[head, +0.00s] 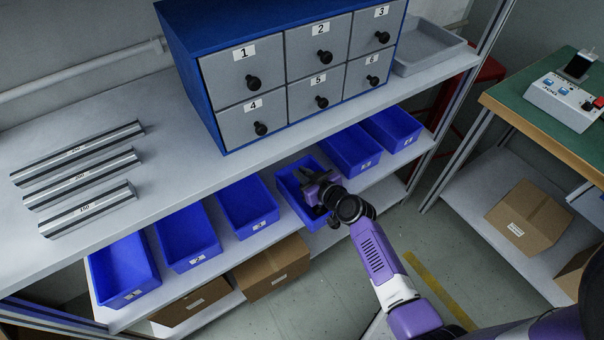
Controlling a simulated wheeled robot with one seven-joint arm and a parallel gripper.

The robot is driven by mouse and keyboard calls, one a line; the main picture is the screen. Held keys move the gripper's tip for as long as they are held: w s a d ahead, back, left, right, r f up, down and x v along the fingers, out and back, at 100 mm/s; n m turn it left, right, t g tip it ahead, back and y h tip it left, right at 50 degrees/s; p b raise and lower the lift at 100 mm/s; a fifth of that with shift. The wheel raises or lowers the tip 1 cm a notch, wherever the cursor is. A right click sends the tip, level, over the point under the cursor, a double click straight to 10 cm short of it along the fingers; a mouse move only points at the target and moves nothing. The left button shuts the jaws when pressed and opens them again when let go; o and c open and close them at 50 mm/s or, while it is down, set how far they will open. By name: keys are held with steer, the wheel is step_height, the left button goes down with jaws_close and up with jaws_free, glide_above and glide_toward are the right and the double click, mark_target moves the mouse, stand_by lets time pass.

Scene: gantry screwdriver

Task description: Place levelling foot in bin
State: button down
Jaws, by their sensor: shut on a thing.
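My gripper (314,193) is over the blue bin (288,190) on the lower shelf, the fourth from the left. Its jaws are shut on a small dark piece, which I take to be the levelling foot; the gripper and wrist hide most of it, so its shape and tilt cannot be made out. The gripper and wrist also cover much of this bin's inside. I cannot tell whether the held piece touches the bin.
More blue bins stand in the row, left (247,209) and right (352,152) of my gripper. The upper shelf overhangs behind them, bearing a numbered drawer cabinet (225,82), several labelled metal profiles (88,208) and a grey tray (428,50). Cardboard boxes (272,268) sit below.

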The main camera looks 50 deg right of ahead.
steer(key=shift+f+b, duration=0.6)
steer(key=shift+b, duration=0.2)
steer(key=c, duration=1.5)
jaws_free()
steer(key=shift+r, duration=0.1)
steer(key=shift+r+p, duration=0.55)
steer(key=shift+p, duration=0.25)
steer(key=shift+s+r, duration=0.2)
steer(key=shift+s, duration=0.05)
steer(key=v, duration=1.1)
steer(key=shift+s+a+p, duration=0.2)
steer(key=shift+s+p, duration=0.05)
steer(key=shift+p, duration=0.05)
